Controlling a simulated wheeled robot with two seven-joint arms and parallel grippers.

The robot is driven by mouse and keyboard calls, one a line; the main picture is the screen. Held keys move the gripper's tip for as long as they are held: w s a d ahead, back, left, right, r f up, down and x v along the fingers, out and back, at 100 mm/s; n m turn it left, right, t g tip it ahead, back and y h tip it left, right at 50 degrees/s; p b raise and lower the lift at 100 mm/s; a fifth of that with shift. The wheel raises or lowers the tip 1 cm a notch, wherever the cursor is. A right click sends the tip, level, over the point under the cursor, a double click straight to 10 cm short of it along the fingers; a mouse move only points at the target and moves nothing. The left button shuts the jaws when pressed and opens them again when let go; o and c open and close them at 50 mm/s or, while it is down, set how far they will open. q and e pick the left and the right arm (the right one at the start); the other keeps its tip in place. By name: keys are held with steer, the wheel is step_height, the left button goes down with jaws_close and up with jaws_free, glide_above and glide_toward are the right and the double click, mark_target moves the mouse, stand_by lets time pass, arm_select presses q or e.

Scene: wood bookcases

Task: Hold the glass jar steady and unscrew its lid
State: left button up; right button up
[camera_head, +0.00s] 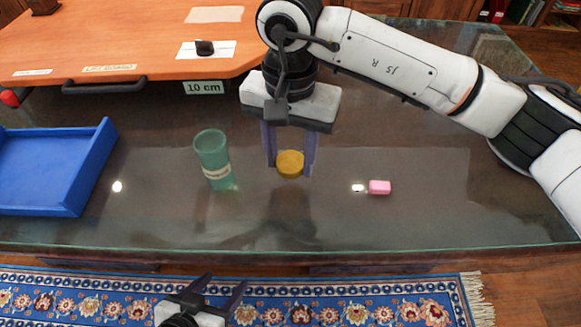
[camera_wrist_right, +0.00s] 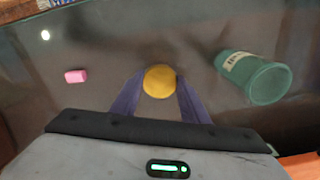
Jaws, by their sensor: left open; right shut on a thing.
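The green glass jar (camera_head: 213,160) with a pale label stands upright on the glass table, its top uncovered. It also shows in the right wrist view (camera_wrist_right: 262,80). The round yellow lid (camera_head: 290,163) is apart from the jar, to its right in the head view. My right gripper (camera_head: 290,170) is shut on the lid, which also shows between its fingers in the right wrist view (camera_wrist_right: 159,81). I cannot tell how high the lid is above the table. My left gripper (camera_head: 225,280) is open and empty at the bottom of the head view, away from the jar.
A blue tray (camera_head: 98,165) lies at the left. A small pink block (camera_head: 380,187) lies right of the lid. An orange board (camera_head: 130,35) with a handle and a "10 cm" label (camera_head: 204,88) is behind. The table front between tray and jar is clear.

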mark_target(290, 161)
step_height(290, 161, down, 4)
steer(key=shift+r, duration=0.2)
steer(key=shift+f, duration=0.15)
steer(key=o, duration=1.2)
steer(key=shift+c, duration=0.2)
